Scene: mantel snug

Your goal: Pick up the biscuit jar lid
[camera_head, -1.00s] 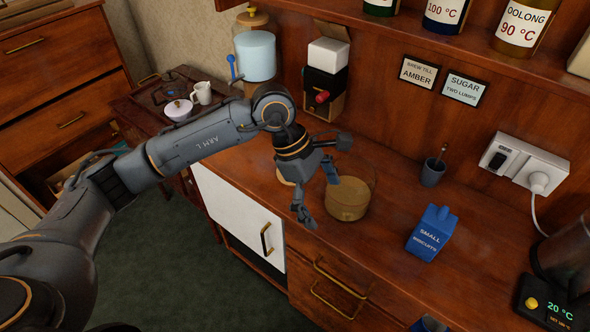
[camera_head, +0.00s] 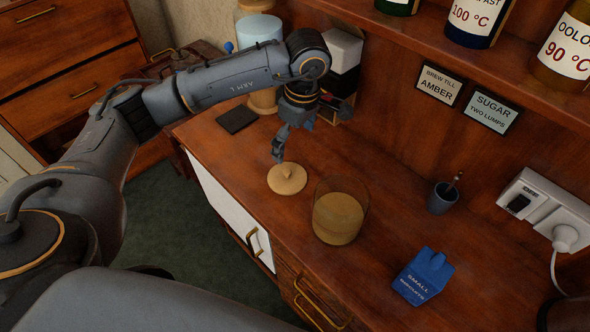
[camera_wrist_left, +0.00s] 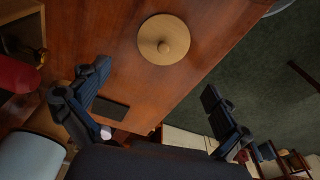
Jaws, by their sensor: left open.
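The biscuit jar lid (camera_head: 287,178) is a round, pale wooden disc with a small knob, lying flat on the wooden counter. It also shows in the left wrist view (camera_wrist_left: 164,40), beyond my fingertips. A glass jar (camera_head: 338,212) with tan contents stands open just right of the lid. My left gripper (camera_head: 298,138) is open and empty, above the counter and slightly behind the lid, apart from it. In the wrist view, its two fingers (camera_wrist_left: 158,92) are spread wide. My right gripper is not in view.
A blue carton labelled small biscuits (camera_head: 424,277) stands right of the jar. A small dark cup (camera_head: 442,197) and a white socket block (camera_head: 547,211) are farther right. A dark square mat (camera_head: 237,119) lies behind the lid. The counter's front edge is close to the lid.

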